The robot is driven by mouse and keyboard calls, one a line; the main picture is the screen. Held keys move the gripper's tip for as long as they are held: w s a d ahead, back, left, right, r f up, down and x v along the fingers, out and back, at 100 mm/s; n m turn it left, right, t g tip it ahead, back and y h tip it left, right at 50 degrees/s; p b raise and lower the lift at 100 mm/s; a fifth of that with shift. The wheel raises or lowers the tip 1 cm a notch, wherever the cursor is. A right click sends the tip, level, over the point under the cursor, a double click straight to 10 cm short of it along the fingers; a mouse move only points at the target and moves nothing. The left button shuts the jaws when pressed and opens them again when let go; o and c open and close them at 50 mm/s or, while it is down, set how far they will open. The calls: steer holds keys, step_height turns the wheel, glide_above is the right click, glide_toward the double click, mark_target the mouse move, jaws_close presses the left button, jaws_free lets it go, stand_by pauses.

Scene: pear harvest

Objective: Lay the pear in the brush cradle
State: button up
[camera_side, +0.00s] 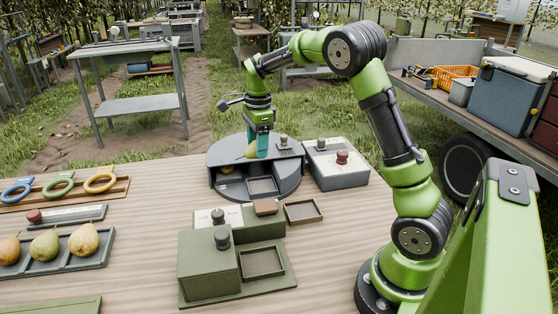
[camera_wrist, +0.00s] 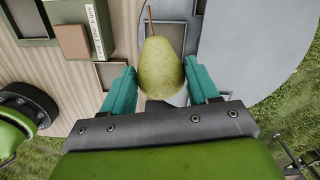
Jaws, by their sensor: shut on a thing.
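A yellow-green pear (camera_wrist: 161,66) with a brown stem is between the two teal fingers of my gripper (camera_wrist: 160,84) in the wrist view. The stem points away from the gripper. In the side view my gripper (camera_side: 262,145) points down over the round dark grey station (camera_side: 226,164) at the table's back edge. The pear (camera_side: 251,150) shows partly beside the fingers there, low over the station's top. I cannot make out a brush cradle clearly; my gripper hides part of the station's top.
A grey tray (camera_side: 92,263) with several pears lies at the left, near a rack of coloured rings (camera_side: 120,190). A green box unit (camera_side: 208,265) stands front centre, and a grey box with knobs (camera_side: 343,178) right of the station. The table's middle left is clear.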

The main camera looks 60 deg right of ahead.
steer(key=s+a+f+n+g+y, duration=0.1)
steer(key=s+a+f+n, duration=0.1)
steer(key=s+a+n, duration=0.7)
steer(key=s+a+f+n+g+y, duration=0.1)
steer(key=s+a+f+n+y, duration=0.1)
steer(key=s+a, duration=0.8)
steer(key=w+a+f, duration=0.1)
steer(key=f, duration=0.1)
steer(key=w+a+f, duration=0.1)
steer(key=f, duration=0.1)
steer(key=w+a+f, duration=0.1)
steer(key=f, duration=0.2)
steer(key=shift+w+a+f, duration=0.1)
steer(key=shift+w, duration=0.1)
steer(key=o, duration=0.7)
steer(key=shift+f, duration=0.1)
steer(key=shift+o, duration=0.6)
